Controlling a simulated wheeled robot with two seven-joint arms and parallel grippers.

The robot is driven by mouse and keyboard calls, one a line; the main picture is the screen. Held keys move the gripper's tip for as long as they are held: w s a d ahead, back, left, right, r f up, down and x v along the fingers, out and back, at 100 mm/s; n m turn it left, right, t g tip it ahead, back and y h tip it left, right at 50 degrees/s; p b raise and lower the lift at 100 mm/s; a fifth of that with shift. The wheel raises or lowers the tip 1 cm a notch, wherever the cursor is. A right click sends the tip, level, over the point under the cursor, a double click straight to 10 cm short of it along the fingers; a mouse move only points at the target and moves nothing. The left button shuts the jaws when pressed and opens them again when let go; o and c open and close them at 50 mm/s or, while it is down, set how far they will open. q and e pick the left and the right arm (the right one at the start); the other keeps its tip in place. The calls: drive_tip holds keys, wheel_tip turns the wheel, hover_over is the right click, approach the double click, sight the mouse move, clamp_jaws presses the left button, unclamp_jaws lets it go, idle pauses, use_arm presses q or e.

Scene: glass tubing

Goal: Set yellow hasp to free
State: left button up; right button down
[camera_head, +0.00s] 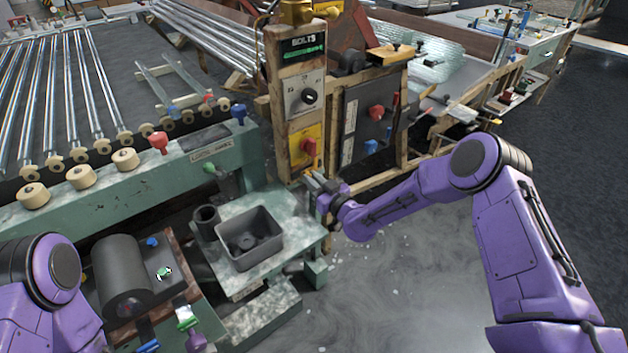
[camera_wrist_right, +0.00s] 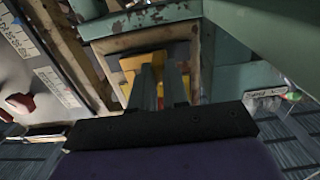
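A yellow plate with a red part (camera_head: 303,143) is on the lower front of the wooden post, under a panel with a black knob. It seems to be the yellow hasp; its exact setting is too small to tell. My right gripper (camera_head: 311,180) is just below and in front of it. In the right wrist view, yellow-orange parts (camera_wrist_right: 130,66) show behind and between the fingertips of my right gripper (camera_wrist_right: 162,72). The two fingers stand a little apart with a gap between them. I cannot see them touching the hasp. My left gripper is out of view; only my left arm shows.
The wooden post (camera_head: 277,100) carries a BOLTS sign. A dark cabinet (camera_head: 362,125) with red and blue knobs stands right of it. A grey bin (camera_head: 250,240) sits on a green stand at lower left of the gripper. Open floor (camera_head: 375,290) lies below my right arm.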

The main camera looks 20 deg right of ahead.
drive_tip(key=shift+s+a, duration=0.25)
drive_tip(key=shift+a, duration=0.4)
drive_tip(key=shift+s+a, duration=0.25)
drive_tip(key=shift+a, duration=0.4)
drive_tip(key=shift+f, duration=0.1)
drive_tip(key=c, duration=1.2)
unclamp_jaws()
drive_tip(key=shift+o, duration=0.4)
drive_tip(key=shift+a, duration=0.1)
drive_tip(key=shift+s, duration=0.15)
drive_tip(key=b+v, duration=0.1)
drive_tip(key=v, duration=0.9)
